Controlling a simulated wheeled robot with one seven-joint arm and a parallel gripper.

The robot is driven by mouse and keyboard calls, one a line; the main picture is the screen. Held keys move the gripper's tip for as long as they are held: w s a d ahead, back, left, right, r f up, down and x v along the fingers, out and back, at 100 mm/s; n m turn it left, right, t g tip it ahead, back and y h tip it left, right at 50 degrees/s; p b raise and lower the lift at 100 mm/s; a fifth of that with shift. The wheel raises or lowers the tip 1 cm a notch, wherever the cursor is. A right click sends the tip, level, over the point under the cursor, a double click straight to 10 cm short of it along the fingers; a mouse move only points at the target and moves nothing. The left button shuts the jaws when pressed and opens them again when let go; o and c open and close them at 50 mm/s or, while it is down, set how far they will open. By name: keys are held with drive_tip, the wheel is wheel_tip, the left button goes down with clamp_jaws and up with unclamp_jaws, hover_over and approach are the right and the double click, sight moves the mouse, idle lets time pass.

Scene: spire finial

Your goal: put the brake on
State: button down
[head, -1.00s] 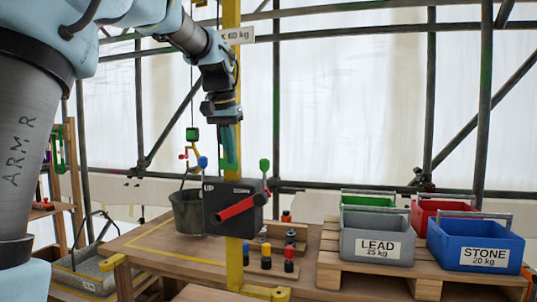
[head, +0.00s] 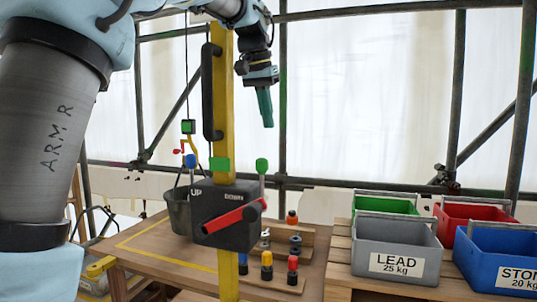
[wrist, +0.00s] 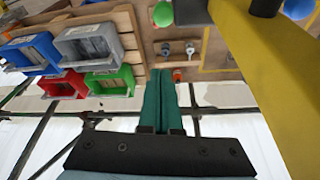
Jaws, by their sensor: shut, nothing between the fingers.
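A dark winch box (head: 238,234) marked "UP" is mounted on a yellow post (head: 222,110). A red lever (head: 232,215) slants up to the right across its front face. A green-knobbed lever (head: 262,166) stands upright at the box's right; its knob also shows in the wrist view (wrist: 163,14). A blue knob (head: 191,161) is at the left, also in the wrist view (wrist: 297,8). Which lever is the brake, I cannot read. My gripper (head: 267,124) is shut and empty, pointing down, above and apart from the green knob. Its green fingers show in the wrist view (wrist: 161,74).
A dark bucket (head: 178,214) hangs left of the post. Several small colored pegs stand on the wooden table (head: 150,262). Crates marked LEAD (head: 397,250) and STONE (head: 495,262), plus green and red ones, sit on a pallet at right. Scaffold poles stand behind.

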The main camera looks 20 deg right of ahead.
drive_tip(key=shift+f, duration=0.1)
drive_tip(key=p, duration=0.3)
hover_over(262, 184)
drive_tip(key=w+d, duration=0.2)
drive_tip(key=shift+f, duration=4.6)
drive_tip(key=shift+f, duration=0.1)
